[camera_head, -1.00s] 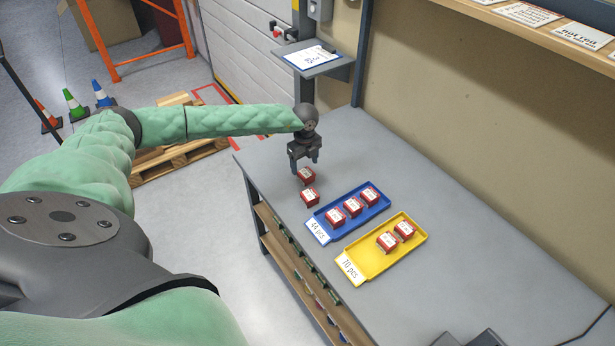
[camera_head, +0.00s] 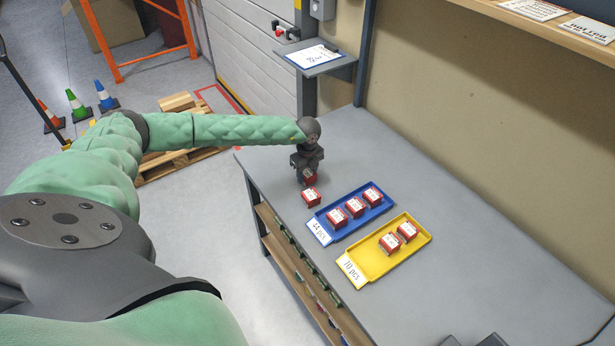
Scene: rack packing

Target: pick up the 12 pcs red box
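My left gripper (camera_head: 308,176) is low over the table's far left part, pointing down around a small red box (camera_head: 310,178). The box is partly hidden by the fingers, and I cannot tell whether they are closed on it. A second red box (camera_head: 311,198) stands on the bare table just in front of it. Three red boxes, one of them here (camera_head: 355,208), sit in the blue tray (camera_head: 345,230) labelled 44 pcs. Two red boxes, one here (camera_head: 390,244), sit in the yellow tray (camera_head: 372,268) labelled 70 pcs or similar. Print on the boxes is too small to read.
The grey table (camera_head: 470,265) is clear to the right of the trays. A small shelf with a clipboard (camera_head: 313,56) stands beyond the gripper. A wooden shelf (camera_head: 540,30) with signs is on the wall. A pallet (camera_head: 180,155) is on the floor at left.

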